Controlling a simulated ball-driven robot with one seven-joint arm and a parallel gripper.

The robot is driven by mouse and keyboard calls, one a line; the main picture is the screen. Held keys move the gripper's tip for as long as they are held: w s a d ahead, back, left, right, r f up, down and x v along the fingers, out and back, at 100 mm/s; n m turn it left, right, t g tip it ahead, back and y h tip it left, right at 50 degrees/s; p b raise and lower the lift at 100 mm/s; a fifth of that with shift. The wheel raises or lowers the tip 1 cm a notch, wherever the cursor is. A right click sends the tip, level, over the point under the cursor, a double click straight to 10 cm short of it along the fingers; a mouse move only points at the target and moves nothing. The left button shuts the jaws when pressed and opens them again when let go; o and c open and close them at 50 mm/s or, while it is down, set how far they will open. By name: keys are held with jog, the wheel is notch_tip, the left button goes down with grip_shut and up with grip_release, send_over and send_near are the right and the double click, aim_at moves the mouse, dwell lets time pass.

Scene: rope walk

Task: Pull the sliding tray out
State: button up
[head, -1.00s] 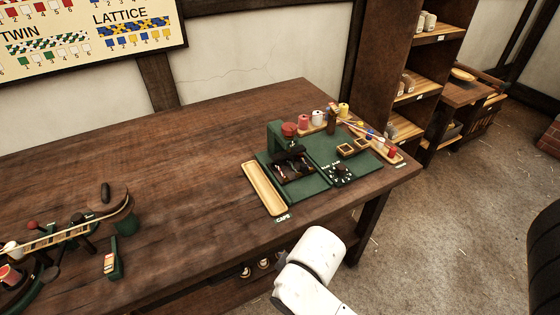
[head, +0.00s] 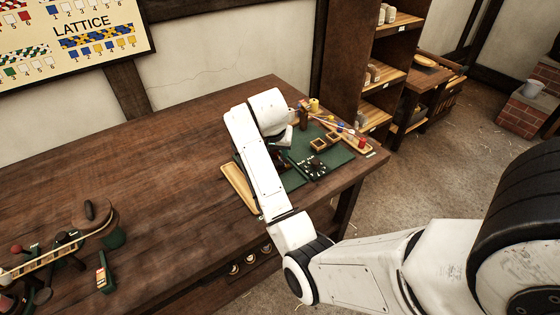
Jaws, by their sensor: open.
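The green workstation (head: 338,153) stands near the right end of the wooden table. Its left part, with the dark tray-like piece under the green upright, is mostly hidden behind my white arm, so I cannot tell how far any sliding tray is out. A long, shallow light-wood tray (head: 236,186) lies on the table along the station's left side, partly covered by my arm. My gripper (head: 286,139) shows only as a small piece below the wrist, over the station. Its fingertips are hidden, and I cannot tell whether it touches anything.
Small wooden boxes (head: 322,143) and a dark knobbed piece (head: 318,166) sit on the station. A wooden rack with coloured pieces (head: 355,140) is at its right. A curved wooden device (head: 60,247) stands at the table's left. The table middle is clear. Shelves (head: 388,68) stand behind.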

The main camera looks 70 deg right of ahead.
aim_at(281, 163)
jog(key=shift+m, duration=0.3)
jog(key=x, duration=0.7)
jog(key=d+x, duration=0.1)
jog(key=x, duration=0.2)
jog(key=shift+s+d+f+p, duration=0.15)
jog(key=shift+d+f+p, duration=0.05)
jog(key=shift+p, duration=0.1)
grip_shut()
